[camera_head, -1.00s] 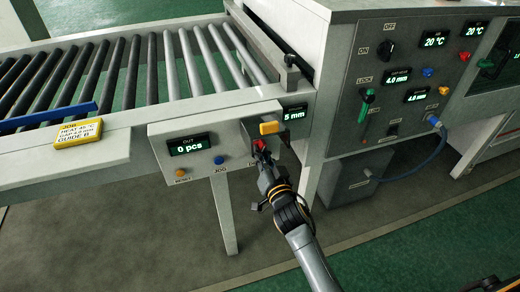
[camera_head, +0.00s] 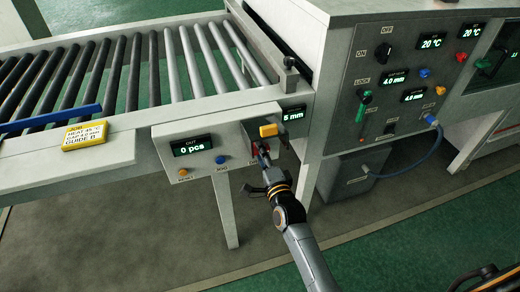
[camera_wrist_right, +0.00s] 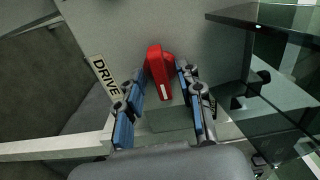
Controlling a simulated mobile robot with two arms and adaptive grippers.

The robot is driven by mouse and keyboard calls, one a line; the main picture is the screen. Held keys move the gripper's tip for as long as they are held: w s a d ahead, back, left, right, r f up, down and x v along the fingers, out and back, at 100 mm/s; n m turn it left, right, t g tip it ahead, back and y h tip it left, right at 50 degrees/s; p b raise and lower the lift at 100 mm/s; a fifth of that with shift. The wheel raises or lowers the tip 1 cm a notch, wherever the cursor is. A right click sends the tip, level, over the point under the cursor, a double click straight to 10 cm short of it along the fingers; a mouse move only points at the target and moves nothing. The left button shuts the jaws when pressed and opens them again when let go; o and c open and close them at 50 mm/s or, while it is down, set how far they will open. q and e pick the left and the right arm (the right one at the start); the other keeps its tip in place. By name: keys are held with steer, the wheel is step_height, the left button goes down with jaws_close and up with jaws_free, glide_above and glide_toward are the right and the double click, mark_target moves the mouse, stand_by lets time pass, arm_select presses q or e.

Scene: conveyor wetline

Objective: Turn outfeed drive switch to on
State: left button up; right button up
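The drive switch is a red handle (camera_wrist_right: 160,72) on a grey panel face, beside a label reading DRIVE (camera_wrist_right: 106,76) in the right wrist view. In the head view it is mostly hidden behind my right gripper (camera_head: 262,158), at the right end of the outfeed box. In the wrist view my right gripper (camera_wrist_right: 160,104) is open, with its blue-padded fingers apart and the red handle between and just beyond their tips. I cannot tell whether a finger touches it. The handle looks slightly tilted. My left gripper is not in view.
The outfeed box also carries a 0 pcs display (camera_head: 191,147), an orange button (camera_head: 183,173) and a blue button (camera_head: 220,160). A roller conveyor (camera_head: 150,70) lies behind; a control panel (camera_head: 385,95) stands right.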

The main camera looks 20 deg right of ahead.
steer(key=shift+s, duration=0.1)
steer(key=s+p, duration=0.3)
steer(key=s, duration=0.4)
steer(key=shift+d, duration=0.15)
steer(key=shift+w, duration=0.1)
stand_by(0.4)
steer(key=s+a+f+n+g+y, duration=0.1)
steer(key=s+f+n+g, duration=0.55)
steer(key=f, duration=0.85)
steer(key=s+f+n+g, duration=0.25)
steer(key=s+f, duration=0.65)
steer(key=f, duration=0.5)
steer(key=s+d+f+n+g, duration=0.2)
steer(key=s+f, duration=0.3)
steer(key=s, duration=0.5)
steer(key=s+d+f+n+g+h, duration=0.1)
steer(key=s+d+f+n+g, duration=0.2)
steer(key=s, duration=0.7)
steer(key=s+d+f+n+g, duration=0.2)
steer(key=s+f+n, duration=0.3)
steer(key=s+f, duration=0.3)
steer(key=s+g, duration=0.1)
steer(key=s, duration=0.2)
steer(key=shift+d+f+n+h, duration=0.15)
steer(key=shift+f+n+h, duration=0.1)
steer(key=shift+n+h, duration=0.05)
